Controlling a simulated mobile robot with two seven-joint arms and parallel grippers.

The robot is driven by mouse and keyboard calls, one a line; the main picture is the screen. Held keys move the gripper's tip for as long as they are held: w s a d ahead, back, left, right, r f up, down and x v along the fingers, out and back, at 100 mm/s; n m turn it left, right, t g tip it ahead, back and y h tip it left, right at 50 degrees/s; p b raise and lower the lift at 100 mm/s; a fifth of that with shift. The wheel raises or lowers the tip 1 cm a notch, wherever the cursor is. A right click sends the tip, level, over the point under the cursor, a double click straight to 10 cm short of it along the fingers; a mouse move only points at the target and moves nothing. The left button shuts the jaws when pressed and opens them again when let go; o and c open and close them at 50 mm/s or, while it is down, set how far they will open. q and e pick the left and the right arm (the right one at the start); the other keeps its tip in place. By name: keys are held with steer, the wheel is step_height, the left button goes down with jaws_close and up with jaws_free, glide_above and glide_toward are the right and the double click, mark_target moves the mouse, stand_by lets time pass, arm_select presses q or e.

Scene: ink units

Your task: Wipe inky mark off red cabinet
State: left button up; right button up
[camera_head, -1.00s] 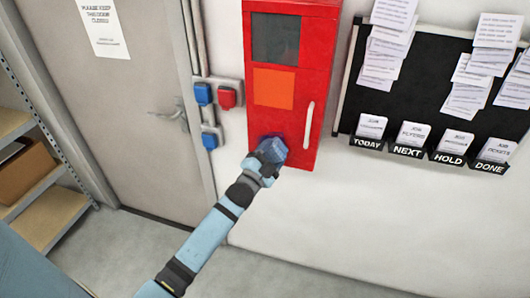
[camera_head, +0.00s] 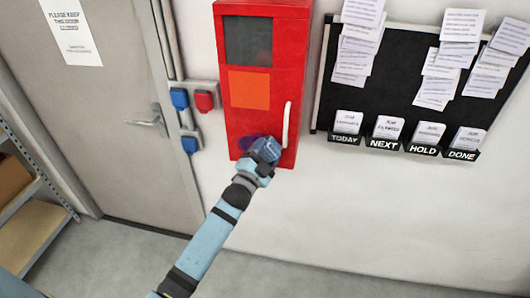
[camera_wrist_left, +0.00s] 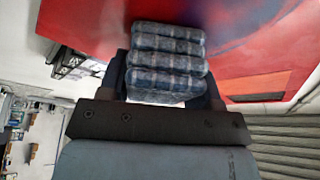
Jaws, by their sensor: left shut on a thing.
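The red cabinet (camera_head: 238,105) hangs on the white wall, with a dark window, an orange panel and a white handle (camera_head: 286,124). A dark blue-purple inky mark (camera_head: 247,142) shows low on its front, partly hidden by my gripper. My left gripper (camera_head: 262,158) is at the cabinet's lower front. It is shut on a folded blue checked cloth (camera_wrist_left: 167,58), held up at the red surface in the left wrist view; exact contact is hard to tell. The gripper's dark fingers flank the cloth. My right gripper is not in view.
Blue and red sockets (camera_head: 203,100) sit on the wall left of the cabinet, beside a grey door (camera_head: 100,110). A black board (camera_head: 400,85) with papers and card holders hangs to the right. Shelves stand at far left. The wall below the cabinet is clear.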

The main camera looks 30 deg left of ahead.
mark_target(247, 135)
arm_select(q)
steer(key=shift+s+a+r+p, duration=0.1)
steer(key=shift+s+a+p, duration=0.1)
steer(key=shift+a, duration=0.7)
steer(key=shift+s+a+p, duration=0.15)
steer(key=shift+a, duration=0.7)
steer(key=shift+s+a+r+p, duration=0.1)
steer(key=shift+s+a+p, duration=0.1)
steer(key=shift+a, duration=0.7)
steer(key=shift+s+a+f, duration=0.15)
steer(key=shift+s+a, duration=0.05)
steer(key=shift+a, duration=0.55)
steer(key=shift+s+a, duration=0.2)
steer(key=shift+a, duration=0.6)
steer(key=shift+s+a, duration=0.15)
steer(key=shift+a, duration=0.6)
steer(key=shift+r+p, duration=1)
steer(key=shift+w+d+f, duration=0.1)
steer(key=shift+d, duration=0.55)
steer(key=shift+w+d+f, duration=0.1)
steer(key=shift+d, duration=0.5)
steer(key=shift+w+d+r+b, duration=0.1)
steer(key=shift+w+d+b, duration=0.2)
steer(key=shift+d, duration=0.95)
steer(key=shift+w+d+f+b, duration=0.1)
steer(key=shift+w+d, duration=0.25)
steer(key=shift+d, duration=0.85)
steer(key=shift+w+d+r+b, duration=0.15)
steer(key=shift+w+d, duration=0.2)
steer(key=shift+d, duration=0.9)
